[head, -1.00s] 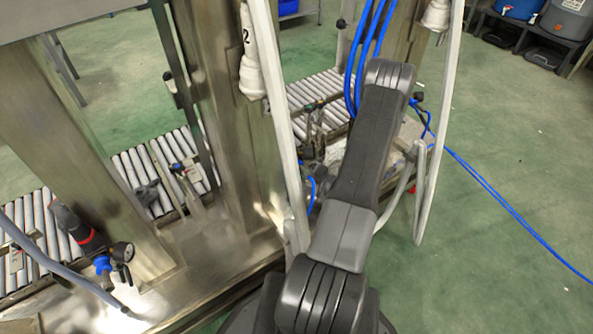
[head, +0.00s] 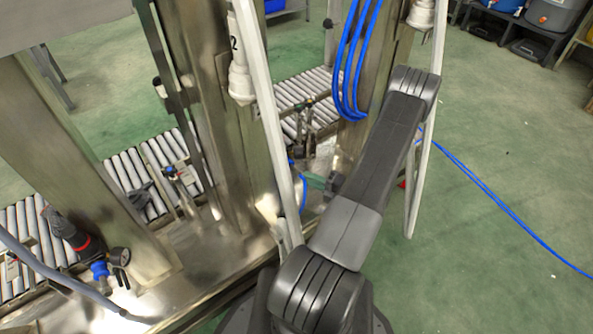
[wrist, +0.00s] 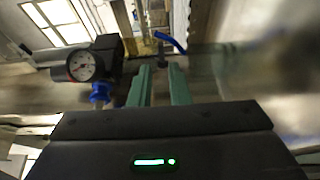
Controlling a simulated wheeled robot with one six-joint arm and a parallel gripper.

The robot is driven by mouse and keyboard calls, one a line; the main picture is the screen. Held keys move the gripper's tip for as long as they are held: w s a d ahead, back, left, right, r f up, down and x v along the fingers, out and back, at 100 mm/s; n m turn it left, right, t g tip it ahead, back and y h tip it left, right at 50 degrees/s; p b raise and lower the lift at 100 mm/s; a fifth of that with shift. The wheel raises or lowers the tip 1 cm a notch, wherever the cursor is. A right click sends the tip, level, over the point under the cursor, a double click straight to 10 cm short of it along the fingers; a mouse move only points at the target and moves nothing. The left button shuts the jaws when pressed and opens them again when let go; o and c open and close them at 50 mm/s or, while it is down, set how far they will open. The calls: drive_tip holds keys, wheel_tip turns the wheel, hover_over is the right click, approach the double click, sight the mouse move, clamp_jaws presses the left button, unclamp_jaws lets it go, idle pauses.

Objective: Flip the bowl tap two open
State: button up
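My gripper (wrist: 160,68) shows two green fingers with a narrow gap between them in the wrist view. A small dark fitting (wrist: 162,52) shows at or just beyond the fingertips; I cannot tell whether they touch it. In the head view my gripper (head: 318,182) shows partly, low beside the steel post, with the rest behind my arm. A white bowl-shaped housing (head: 240,82) under a tube marked 2 hangs on the post. I cannot make out for certain which part is bowl tap two, or its handle's position.
A pressure gauge (wrist: 82,66) with a blue fitting (wrist: 100,92) is left of the fingers in the wrist view. Blue hoses (head: 352,70) hang behind my arm. A pale upright bar (head: 268,120) stands left of my gripper. Green floor (head: 500,160) is open at right.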

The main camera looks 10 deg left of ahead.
drive_tip(key=shift+v, duration=2.3)
drive_tip(key=b+x, duration=0.2)
drive_tip(key=x, duration=1.1)
drive_tip(key=shift+w+a+f, duration=0.1)
drive_tip(key=shift+w+a, duration=0.05)
drive_tip(key=shift+a, duration=0.2)
drive_tip(key=shift+d+m+t, duration=0.1)
drive_tip(key=shift+m+t, duration=0.2)
drive_tip(key=shift+t, duration=0.2)
